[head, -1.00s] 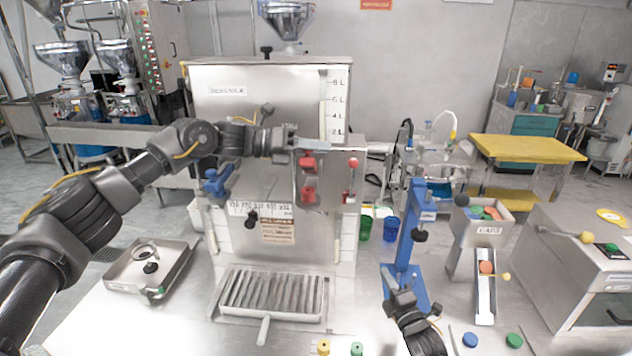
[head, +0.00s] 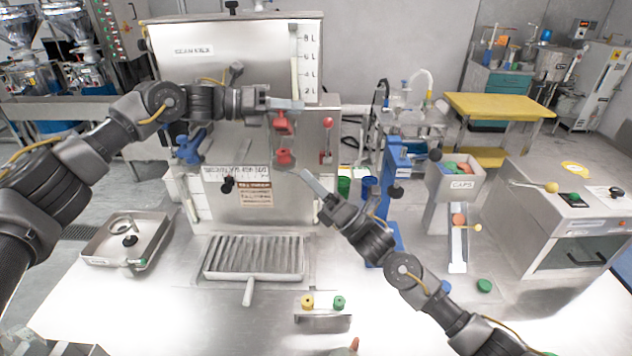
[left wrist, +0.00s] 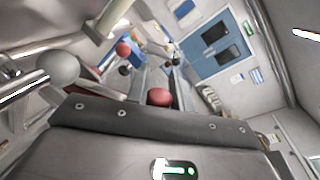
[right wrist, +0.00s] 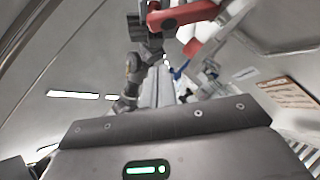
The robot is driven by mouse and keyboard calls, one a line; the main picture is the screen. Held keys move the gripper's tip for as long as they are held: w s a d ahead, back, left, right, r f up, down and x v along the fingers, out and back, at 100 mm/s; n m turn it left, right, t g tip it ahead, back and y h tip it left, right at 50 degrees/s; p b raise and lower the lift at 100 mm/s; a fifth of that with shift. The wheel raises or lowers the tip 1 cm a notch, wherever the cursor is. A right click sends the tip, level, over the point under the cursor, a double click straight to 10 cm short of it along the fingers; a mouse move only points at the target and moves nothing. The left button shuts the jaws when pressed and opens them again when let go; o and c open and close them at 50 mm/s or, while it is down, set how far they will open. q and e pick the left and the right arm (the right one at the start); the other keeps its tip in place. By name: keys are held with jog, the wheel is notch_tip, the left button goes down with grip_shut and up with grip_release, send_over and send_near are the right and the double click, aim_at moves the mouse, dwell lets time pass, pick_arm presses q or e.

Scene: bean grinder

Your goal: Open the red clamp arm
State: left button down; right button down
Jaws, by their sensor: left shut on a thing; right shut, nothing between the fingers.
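The red clamp arm (head: 282,123) is on the front of the steel grinder housing, with a lower red block (head: 284,157) beneath it. My left gripper (head: 292,104) is shut on the clamp arm's upper end. My right gripper (head: 306,174) is shut and empty, its fingertips just right of and below the lower red block; I cannot tell if they touch. The right wrist view shows the red clamp arm (right wrist: 185,15) and a red block (right wrist: 192,47) ahead of the fingers. The left wrist view shows a rounded red part (left wrist: 160,97) by the fingers.
A red-knobbed lever (head: 327,123) is right of the clamp. A blue stand (head: 395,165) and a caps bin (head: 457,182) are further right. A slatted drip tray (head: 255,258) and steel tray (head: 105,240) are below and left.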

aim_at(277, 128)
jog(key=shift+w+a+r, duration=0.7)
jog(key=shift+w+r, duration=0.1)
jog(key=shift+r, duration=0.35)
jog(key=shift+w+a+r, duration=0.75)
jog(key=shift+w+r, duration=0.1)
jog(key=shift+r, duration=0.25)
jog(key=shift+w+a+r, duration=0.7)
jog(key=shift+w+r, duration=0.1)
jog(key=shift+r, duration=0.35)
